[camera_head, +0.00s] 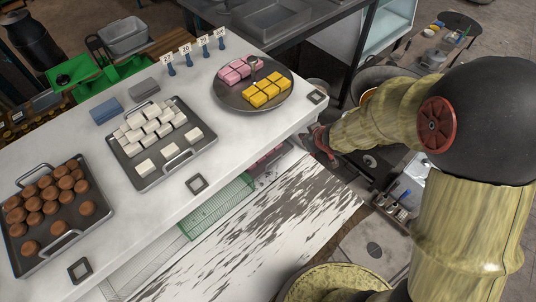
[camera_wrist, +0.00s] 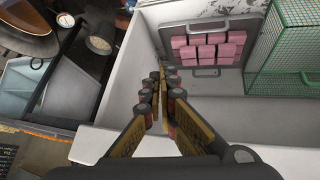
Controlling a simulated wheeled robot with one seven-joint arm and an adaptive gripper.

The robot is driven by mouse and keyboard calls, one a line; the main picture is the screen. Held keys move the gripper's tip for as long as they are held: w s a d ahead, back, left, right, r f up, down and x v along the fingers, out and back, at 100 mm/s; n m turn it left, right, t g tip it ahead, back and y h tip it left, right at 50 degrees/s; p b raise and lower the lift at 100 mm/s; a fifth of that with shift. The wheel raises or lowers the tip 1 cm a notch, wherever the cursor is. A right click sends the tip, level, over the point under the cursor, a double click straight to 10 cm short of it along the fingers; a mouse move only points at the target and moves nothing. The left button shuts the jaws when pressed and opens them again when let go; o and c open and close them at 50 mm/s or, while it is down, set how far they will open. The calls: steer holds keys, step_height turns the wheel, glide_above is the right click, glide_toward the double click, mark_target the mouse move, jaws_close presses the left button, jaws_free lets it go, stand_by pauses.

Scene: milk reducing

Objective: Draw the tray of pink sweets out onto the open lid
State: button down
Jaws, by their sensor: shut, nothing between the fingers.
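The tray (camera_wrist: 228,67) of pink sweets (camera_wrist: 208,44) lies inside a white-walled compartment in the upper middle of the wrist view. A handle (camera_wrist: 206,73) is on its near edge. In the head view, only a little of the pink sweets (camera_head: 268,157) shows below the counter edge. The open lid (camera_head: 250,240) is a worn white panel folded out in front of the counter. My gripper (camera_wrist: 160,80) is shut and empty, left of the handle and apart from it. In the head view my gripper (camera_head: 320,145) is by the counter's right end, partly hidden.
A green wire basket (camera_wrist: 290,50) stands right of the tray. The white compartment wall (camera_wrist: 142,65) is close to the left of my fingers. On the counter are a plate (camera_head: 252,93) of pink and yellow sweets and trays of white cubes (camera_head: 146,182) and brown sweets (camera_head: 97,215).

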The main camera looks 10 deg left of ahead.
steer(key=a+f+n+y, duration=0.1)
steer(key=a+f, duration=0.3)
steer(key=n+g+y+b, duration=0.1)
steer(key=g+y, duration=0.1)
glide_above(267, 157)
steer(key=s, duration=0.4)
steer(key=f, duration=1.2)
steer(key=shift+d+f, duration=0.3)
